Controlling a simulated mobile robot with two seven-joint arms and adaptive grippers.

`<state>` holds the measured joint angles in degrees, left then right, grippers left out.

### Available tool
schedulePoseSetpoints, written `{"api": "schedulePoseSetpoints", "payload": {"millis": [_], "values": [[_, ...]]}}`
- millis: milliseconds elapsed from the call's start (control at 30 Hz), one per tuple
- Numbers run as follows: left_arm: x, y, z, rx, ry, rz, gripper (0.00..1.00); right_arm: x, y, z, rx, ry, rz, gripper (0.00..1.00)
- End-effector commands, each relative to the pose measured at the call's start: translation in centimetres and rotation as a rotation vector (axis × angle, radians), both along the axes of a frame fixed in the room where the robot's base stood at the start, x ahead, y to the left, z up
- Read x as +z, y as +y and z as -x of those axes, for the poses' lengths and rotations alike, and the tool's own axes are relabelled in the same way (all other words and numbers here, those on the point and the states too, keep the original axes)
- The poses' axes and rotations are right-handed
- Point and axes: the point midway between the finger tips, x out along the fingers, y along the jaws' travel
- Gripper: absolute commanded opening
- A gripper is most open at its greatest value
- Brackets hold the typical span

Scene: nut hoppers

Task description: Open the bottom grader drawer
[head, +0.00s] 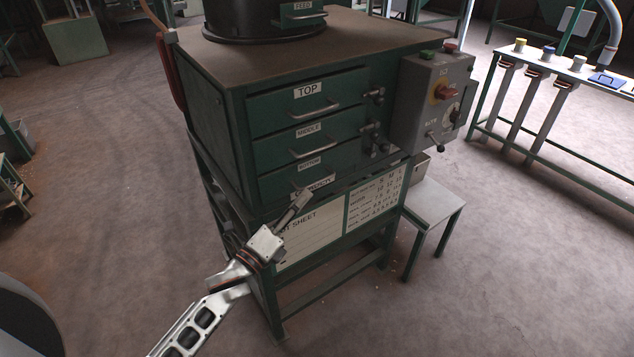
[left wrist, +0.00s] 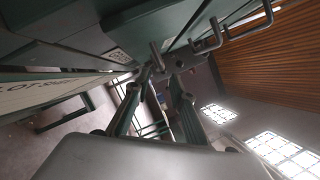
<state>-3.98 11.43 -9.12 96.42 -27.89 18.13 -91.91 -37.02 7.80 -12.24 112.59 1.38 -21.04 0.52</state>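The green grader cabinet (head: 222,140) has three stacked drawers labelled TOP, MIDDLE and BOTTOM. The bottom drawer (head: 275,184) looks shut, flush with the front; its handle is mostly hidden behind my left gripper. My left gripper (head: 303,196) is in front of the lower edge of this drawer, pointing up at it. In the left wrist view, my left gripper's two fingers (left wrist: 154,86) stand apart with a gap between them. A metal handle bar (left wrist: 156,58) shows just beyond the tips; I cannot tell whether they touch it. My right gripper is not in view.
The top drawer handle (head: 315,112) and middle drawer handle (head: 315,150) stick out above. A grey control box (head: 432,100) is on the right side. A lettered sheet (head: 313,228) hangs below the drawers. A small table (head: 433,213) stands to the right. The floor in front is clear.

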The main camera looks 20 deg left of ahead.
Motion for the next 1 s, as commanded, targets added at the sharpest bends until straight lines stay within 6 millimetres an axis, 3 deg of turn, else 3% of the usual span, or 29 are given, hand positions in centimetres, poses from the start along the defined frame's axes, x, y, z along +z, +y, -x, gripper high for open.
{"api": "schedulePoseSetpoints", "payload": {"millis": [400, 600, 867, 933, 1000], "values": [[1.3, -1.9, -5.5, -0.001, 0.002, 0.004, 0.23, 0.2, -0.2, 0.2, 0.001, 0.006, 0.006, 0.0], [1.4, -2.3, -6.6, 0.0, 0.004, 0.003, 0.23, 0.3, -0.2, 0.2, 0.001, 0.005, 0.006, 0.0], [1.5, -2.3, -6.7, 0.0, 0.005, 0.004, 0.23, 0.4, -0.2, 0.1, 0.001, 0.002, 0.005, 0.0], [1.5, -2.3, -6.7, 0.0, 0.004, 0.004, 0.05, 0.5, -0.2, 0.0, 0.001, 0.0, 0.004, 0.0], [1.5, -2.3, -6.7, 0.0, 0.004, 0.004, 0.0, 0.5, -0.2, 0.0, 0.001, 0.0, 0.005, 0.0]]}}
